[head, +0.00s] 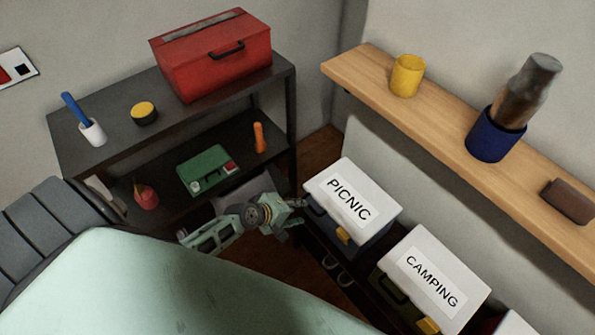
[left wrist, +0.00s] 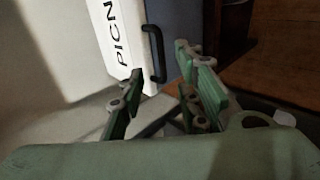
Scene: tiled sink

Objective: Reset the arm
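My left arm reaches in low at the middle of the head view. Its green gripper (head: 292,214) is beside the left side of the box labelled PICNIC (head: 352,196). In the left wrist view the two green fingers (left wrist: 163,78) stand apart, with nothing held between them. Beyond them are the PICNIC box's white lid (left wrist: 98,50) and its dark handle (left wrist: 155,54). I cannot tell whether a finger touches the box. My right gripper is in neither view.
A dark shelf (head: 110,160) at the left holds a red toolbox (head: 212,60), a green case (head: 205,169) and small items. A CAMPING box (head: 434,275) stands right of the PICNIC box. A wooden wall shelf (head: 440,112) bears a yellow cup (head: 407,76) and a blue pot (head: 492,138).

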